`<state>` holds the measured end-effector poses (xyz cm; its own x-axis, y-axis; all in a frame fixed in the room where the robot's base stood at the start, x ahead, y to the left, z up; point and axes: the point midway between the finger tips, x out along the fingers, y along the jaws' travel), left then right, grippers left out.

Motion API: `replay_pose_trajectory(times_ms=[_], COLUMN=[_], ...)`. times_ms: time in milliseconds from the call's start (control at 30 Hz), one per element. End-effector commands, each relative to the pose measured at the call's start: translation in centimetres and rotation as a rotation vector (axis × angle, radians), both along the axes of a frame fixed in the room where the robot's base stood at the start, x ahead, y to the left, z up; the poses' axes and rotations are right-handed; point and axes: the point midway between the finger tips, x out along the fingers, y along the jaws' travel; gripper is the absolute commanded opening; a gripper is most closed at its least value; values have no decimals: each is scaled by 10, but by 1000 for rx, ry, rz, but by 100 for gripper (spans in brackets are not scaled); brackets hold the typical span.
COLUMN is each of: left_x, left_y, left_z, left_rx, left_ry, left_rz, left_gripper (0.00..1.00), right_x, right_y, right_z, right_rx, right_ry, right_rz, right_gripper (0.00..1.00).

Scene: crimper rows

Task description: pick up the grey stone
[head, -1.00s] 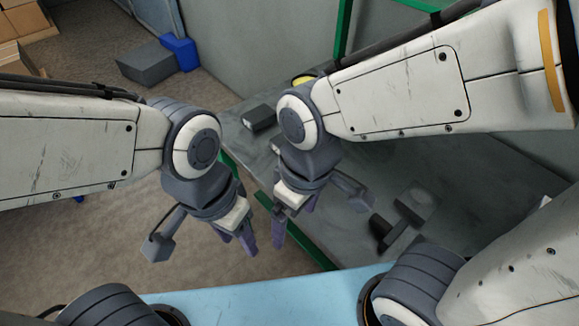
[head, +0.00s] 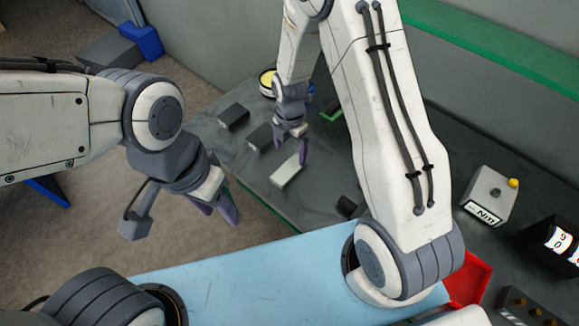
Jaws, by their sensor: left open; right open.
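A pale grey oblong block (head: 286,172), which looks like the grey stone, lies on the dark grey table in the head view. My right gripper (head: 291,147) is open and empty just behind the block, its fingers pointing down. One fingertip appears close to the block's far end; I cannot tell whether they touch. My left gripper (head: 220,207) is open and empty, further left and nearer, over the floor beside the table's edge.
Two dark blocks (head: 233,117) (head: 260,137) lie left of and behind the pale block. A round yellow-topped item (head: 267,83) stands at the back. A small dark item (head: 347,206), a labelled grey box (head: 490,195) and a red tray (head: 469,282) are to the right.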

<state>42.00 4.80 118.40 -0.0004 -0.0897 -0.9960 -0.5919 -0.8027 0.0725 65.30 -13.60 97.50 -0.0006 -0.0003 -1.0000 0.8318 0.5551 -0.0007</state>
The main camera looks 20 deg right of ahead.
Motion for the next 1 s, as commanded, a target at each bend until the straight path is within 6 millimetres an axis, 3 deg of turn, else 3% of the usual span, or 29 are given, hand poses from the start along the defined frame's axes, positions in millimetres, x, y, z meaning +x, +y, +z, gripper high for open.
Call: replay_pose_trajectory(times_ms=[133, 367, 700, 1000], left_x=[0, 0, 0, 0], left_y=[0, 0, 0, 0], left_z=[6, 13, 31, 31], left_rx=[0, 0, 0, 0], left_ry=[0, 0, 0, -1], left_rz=[-1, -2, -5, -6], left_gripper=[50, 50, 50, 50], right_x=[-1, -2, -5, -4], right_y=[0, 2, 4, 4], right_z=[-18, -30, -70, -76], right_rx=[-1, 0, -1, 0], right_ry=[3, 2, 2, -1], right_rz=[-2, -2, -4, -4], right_gripper=[98, 98, 98, 98])
